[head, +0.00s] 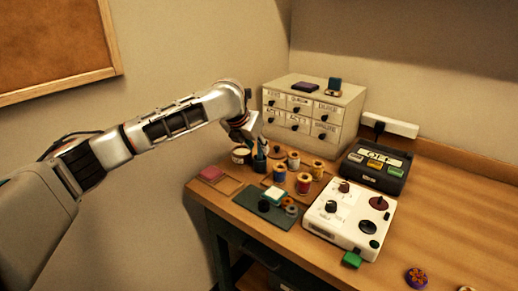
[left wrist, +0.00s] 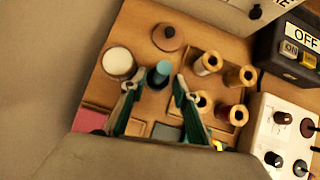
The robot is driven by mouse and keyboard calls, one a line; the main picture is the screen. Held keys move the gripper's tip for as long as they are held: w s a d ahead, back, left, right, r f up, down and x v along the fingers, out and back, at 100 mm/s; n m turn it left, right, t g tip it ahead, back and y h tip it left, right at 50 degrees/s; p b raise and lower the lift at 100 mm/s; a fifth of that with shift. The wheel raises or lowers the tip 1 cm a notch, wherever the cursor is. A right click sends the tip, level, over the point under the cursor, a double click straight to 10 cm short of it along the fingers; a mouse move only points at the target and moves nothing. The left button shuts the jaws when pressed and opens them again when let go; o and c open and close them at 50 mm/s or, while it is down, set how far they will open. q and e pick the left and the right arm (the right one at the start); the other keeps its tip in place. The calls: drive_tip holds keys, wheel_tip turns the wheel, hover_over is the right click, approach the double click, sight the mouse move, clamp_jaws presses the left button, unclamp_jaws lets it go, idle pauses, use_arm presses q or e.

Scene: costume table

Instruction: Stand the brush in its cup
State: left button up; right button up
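My left gripper (head: 259,146) reaches down over the back left of the table. In the left wrist view its two fingers (left wrist: 154,92) are spread apart. A small teal cylinder (left wrist: 160,74) shows between and just beyond the fingertips, with a gap on each side. In the head view it stands upright under the gripper (head: 259,164), partly hidden by the fingers. I cannot tell whether this is the cup or part of the brush; no separate brush is clearly visible. My right gripper is not in view.
Several thread spools (head: 303,183) stand to the right. A drawer cabinet (head: 297,134) is behind. A white control box (head: 322,228) and black OFF box (head: 362,175) occupy the right.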

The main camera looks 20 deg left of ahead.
use_arm(q)
drive_tip(key=p+v, duration=0.1)
drive_tip(key=v, duration=0.8)
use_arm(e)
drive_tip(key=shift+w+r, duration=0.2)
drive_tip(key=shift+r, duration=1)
use_arm(q)
drive_tip(key=shift+s, duration=0.1)
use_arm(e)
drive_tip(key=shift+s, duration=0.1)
